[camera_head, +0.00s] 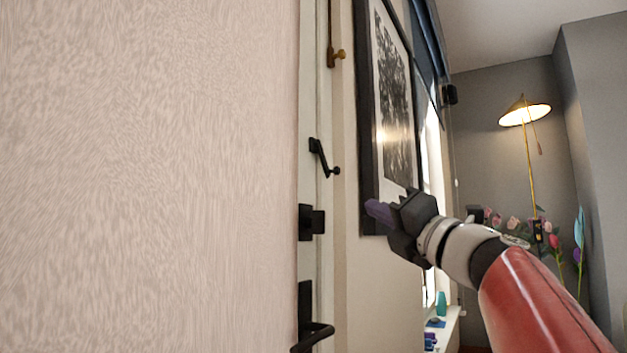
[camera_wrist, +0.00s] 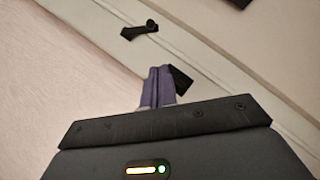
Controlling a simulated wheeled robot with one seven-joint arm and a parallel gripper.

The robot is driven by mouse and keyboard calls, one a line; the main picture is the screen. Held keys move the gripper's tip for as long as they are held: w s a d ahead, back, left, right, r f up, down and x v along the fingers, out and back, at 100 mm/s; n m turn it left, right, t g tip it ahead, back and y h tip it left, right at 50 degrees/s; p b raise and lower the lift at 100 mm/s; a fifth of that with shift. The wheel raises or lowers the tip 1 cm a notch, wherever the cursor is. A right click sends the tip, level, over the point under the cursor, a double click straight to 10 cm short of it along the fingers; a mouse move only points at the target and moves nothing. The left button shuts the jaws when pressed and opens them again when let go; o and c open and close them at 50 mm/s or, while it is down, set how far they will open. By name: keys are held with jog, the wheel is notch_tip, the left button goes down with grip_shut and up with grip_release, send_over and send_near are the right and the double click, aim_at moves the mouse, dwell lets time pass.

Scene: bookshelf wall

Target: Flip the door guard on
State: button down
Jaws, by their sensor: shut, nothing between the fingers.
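The door guard (camera_head: 320,158) is a small black bar with a round knob at its end, on the pale door edge and frame in the head view. The bar slants down to the right, its knob over the frame. It also shows in the wrist view (camera_wrist: 138,32), beyond my fingertips and a little left. My gripper (camera_head: 378,211) is shut and empty, its purple fingers pointing left, to the right of the guard and lower in the picture. In the wrist view the fingers (camera_wrist: 157,84) are together, apart from the guard. A black lock piece (camera_wrist: 180,78) is partly hidden behind them.
The black lock (camera_head: 311,222) and door handle (camera_head: 312,332) sit below the guard. A brass fitting (camera_head: 336,57) is above it. A framed picture (camera_head: 392,110) hangs on the wall behind my gripper. Flowers (camera_head: 505,220) and a lamp (camera_head: 525,112) stand at the right.

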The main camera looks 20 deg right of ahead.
jog(key=n+p, duration=0.1)
jog(key=p, duration=0.2)
send_near(328, 174)
jog(key=w+a, duration=0.2)
jog(key=shift+w+d+r+y+p, duration=0.15)
jog(key=shift+w+d+r+p, duration=0.15)
jog(key=shift+w+r+p, duration=0.15)
jog(key=shift+w+d+r+y+p, duration=0.15)
jog(key=shift+w+d+r+p, duration=0.15)
jog(key=shift+w+r, duration=0.3)
jog(key=shift+w, duration=0.1)
